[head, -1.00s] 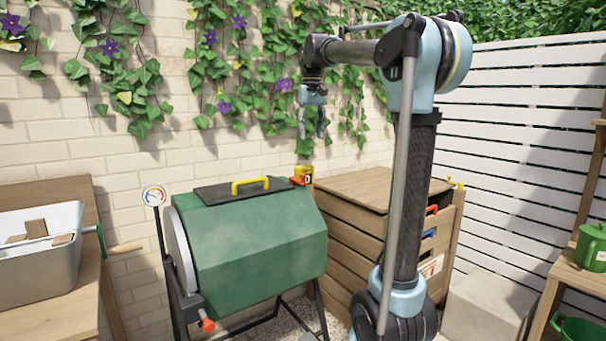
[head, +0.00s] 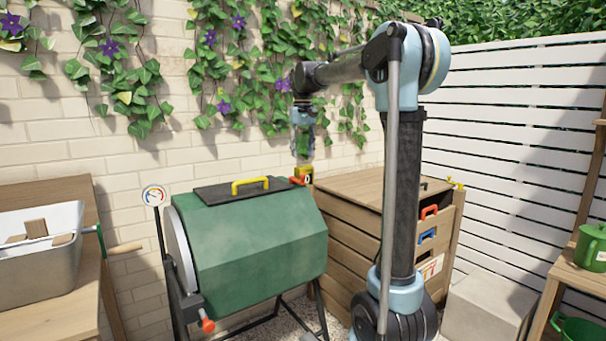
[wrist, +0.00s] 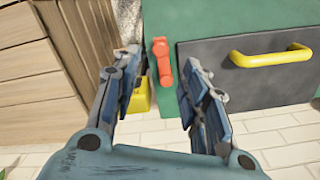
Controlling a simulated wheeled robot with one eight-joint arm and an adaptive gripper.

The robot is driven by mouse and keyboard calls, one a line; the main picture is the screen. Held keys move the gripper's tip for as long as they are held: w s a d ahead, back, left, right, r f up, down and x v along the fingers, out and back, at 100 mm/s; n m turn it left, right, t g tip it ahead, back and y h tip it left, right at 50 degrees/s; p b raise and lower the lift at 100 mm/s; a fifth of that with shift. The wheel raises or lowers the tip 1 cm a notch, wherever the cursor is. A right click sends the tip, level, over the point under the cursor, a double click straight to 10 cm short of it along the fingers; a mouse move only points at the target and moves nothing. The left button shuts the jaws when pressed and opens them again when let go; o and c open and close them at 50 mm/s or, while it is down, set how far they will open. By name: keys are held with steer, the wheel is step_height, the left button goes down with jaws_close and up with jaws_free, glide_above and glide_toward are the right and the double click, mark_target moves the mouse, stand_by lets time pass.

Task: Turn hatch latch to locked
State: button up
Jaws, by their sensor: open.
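The hatch latch is a small red lever (head: 299,180) at the right end of the dark hatch (head: 218,193) on the green drum (head: 255,240). In the wrist view the red latch (wrist: 162,62) lies lengthwise between my open fingers, apart from both. The hatch with its yellow handle (wrist: 270,55) is to its right. A yellow block (wrist: 140,97) shows partly behind my left finger. My gripper (head: 303,150) points down just above the latch in the head view. My gripper (wrist: 163,75) is open and empty.
A wooden box (head: 350,215) stands right of the drum. A round gauge (head: 155,195) is at the drum's left. A brick wall (head: 60,140) with ivy is behind. A table with a metal tub (head: 45,262) is at the left.

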step_height(320, 180, down, 8)
steer(key=shift+f, duration=0.1)
stand_by(0.4)
jaws_close()
